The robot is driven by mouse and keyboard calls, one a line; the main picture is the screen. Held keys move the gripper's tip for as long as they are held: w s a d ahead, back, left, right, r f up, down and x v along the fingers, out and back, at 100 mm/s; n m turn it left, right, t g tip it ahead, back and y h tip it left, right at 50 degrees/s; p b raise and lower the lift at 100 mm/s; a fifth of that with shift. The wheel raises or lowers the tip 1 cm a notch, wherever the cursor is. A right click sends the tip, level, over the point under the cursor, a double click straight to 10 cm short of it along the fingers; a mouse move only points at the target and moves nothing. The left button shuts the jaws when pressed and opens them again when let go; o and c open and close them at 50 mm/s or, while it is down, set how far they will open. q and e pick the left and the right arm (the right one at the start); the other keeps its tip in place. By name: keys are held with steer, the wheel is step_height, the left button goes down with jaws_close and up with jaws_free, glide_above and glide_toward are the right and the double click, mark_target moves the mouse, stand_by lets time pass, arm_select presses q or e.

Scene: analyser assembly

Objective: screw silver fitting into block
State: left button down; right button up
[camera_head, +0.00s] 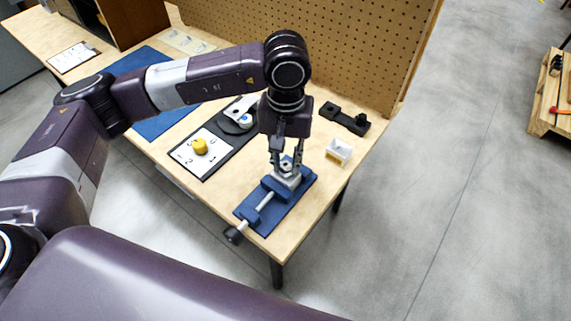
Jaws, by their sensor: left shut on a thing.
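My left gripper (287,166) points straight down over the blue vise (265,197) near the front corner of the table. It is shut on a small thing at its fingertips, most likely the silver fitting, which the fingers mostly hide. A light grey block (290,182) sits in the vise jaws right below the fingertips. The thing held is at the top of the block; I cannot tell how deep it sits. My right gripper is not in view.
A white card with a yellow round part (199,146) lies left of the vise. A round white-and-blue part (245,121) is behind. A black bracket (345,118) and a small white tray (339,150) stand to the right. A pegboard (330,50) closes the back.

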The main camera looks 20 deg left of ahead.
arm_select(q)
steer(key=shift+w, duration=0.1)
steer(key=m+b, duration=0.2)
steer(key=b, duration=0.1)
steer(key=shift+f+m, duration=0.2)
steer(key=shift+m, duration=0.2)
steer(key=shift+d+r+m+b, duration=0.15)
steer(key=shift+m+b, duration=0.2)
steer(key=shift+m, duration=0.25)
steer(key=shift+f+m+b, duration=0.2)
steer(key=shift+m+b, duration=1)
steer(key=shift+b, duration=0.05)
steer(key=shift+r+m+b, duration=0.1)
steer(key=shift+m+b, duration=0.2)
steer(key=shift+m, duration=0.1)
steer(key=shift+r+m, duration=0.15)
steer(key=shift+m, duration=0.25)
